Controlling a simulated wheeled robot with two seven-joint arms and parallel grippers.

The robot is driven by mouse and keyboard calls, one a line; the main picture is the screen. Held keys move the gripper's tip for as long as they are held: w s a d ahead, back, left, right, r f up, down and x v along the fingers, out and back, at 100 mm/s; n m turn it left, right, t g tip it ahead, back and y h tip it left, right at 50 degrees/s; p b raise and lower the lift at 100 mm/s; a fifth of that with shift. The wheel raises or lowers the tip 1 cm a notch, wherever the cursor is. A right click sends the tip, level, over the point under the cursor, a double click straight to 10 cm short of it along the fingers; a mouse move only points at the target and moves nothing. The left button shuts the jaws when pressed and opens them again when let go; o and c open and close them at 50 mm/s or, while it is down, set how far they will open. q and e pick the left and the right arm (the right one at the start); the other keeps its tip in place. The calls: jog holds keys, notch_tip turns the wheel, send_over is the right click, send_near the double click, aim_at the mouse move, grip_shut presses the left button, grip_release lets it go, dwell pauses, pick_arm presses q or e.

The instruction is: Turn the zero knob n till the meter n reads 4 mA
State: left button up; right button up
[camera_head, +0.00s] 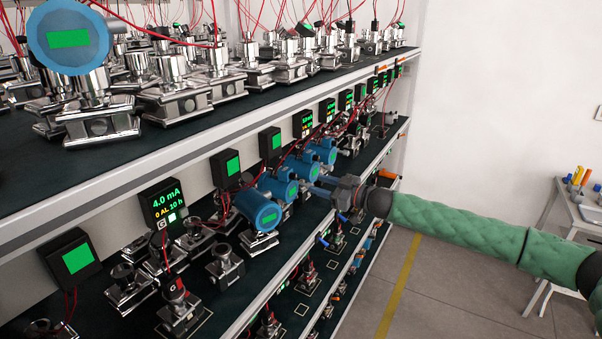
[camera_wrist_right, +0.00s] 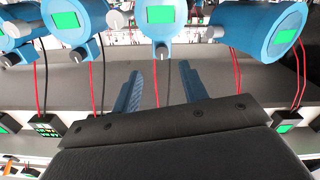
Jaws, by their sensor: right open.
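Several blue transmitters with green displays stand in a row on the middle shelf; the nearest blue transmitter (camera_head: 260,212) is in the head view. My right gripper (camera_head: 318,187) is beside the row, its fingers pointing at the transmitters. In the right wrist view my right gripper (camera_wrist_right: 159,72) is open and empty, below a middle transmitter (camera_wrist_right: 162,17). A small grey knob (camera_wrist_right: 163,52) on it lies just beyond the fingertips, apart from them. Other grey knobs (camera_wrist_right: 116,20) show alongside. A black meter (camera_head: 165,203) reads 4.0 mA; I cannot tell which meter or knob is n. My left gripper is not in view.
Metal transmitters crowd the upper shelf (camera_head: 120,170), whose edge runs above the row. Red wires (camera_wrist_right: 238,80) hang close to the fingers. Bare metal fittings (camera_head: 225,262) stand on the middle shelf. The aisle floor (camera_head: 450,280) is clear; a small table (camera_head: 545,215) stands far right.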

aim_at(296, 177)
jog(key=p+x, duration=0.1)
jog(key=x, duration=0.1)
jog(key=p+x, duration=0.1)
jog(key=x, duration=0.1)
jog(key=p+x, duration=0.1)
jog(key=x, duration=0.1)
jog(key=shift+s+r, duration=0.1)
jog(key=shift+r, duration=0.2)
jog(key=shift+w+a+p, duration=0.3)
jog(key=shift+a+p, duration=0.25)
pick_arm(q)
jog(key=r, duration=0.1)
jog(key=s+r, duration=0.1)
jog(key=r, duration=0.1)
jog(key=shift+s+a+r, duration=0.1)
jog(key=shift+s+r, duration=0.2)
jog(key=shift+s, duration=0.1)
pick_arm(e)
jog(key=shift+w+a+f, duration=0.2)
grip_shut()
jog(key=shift+n+b, duration=0.3)
jog(key=shift+n, duration=0.2)
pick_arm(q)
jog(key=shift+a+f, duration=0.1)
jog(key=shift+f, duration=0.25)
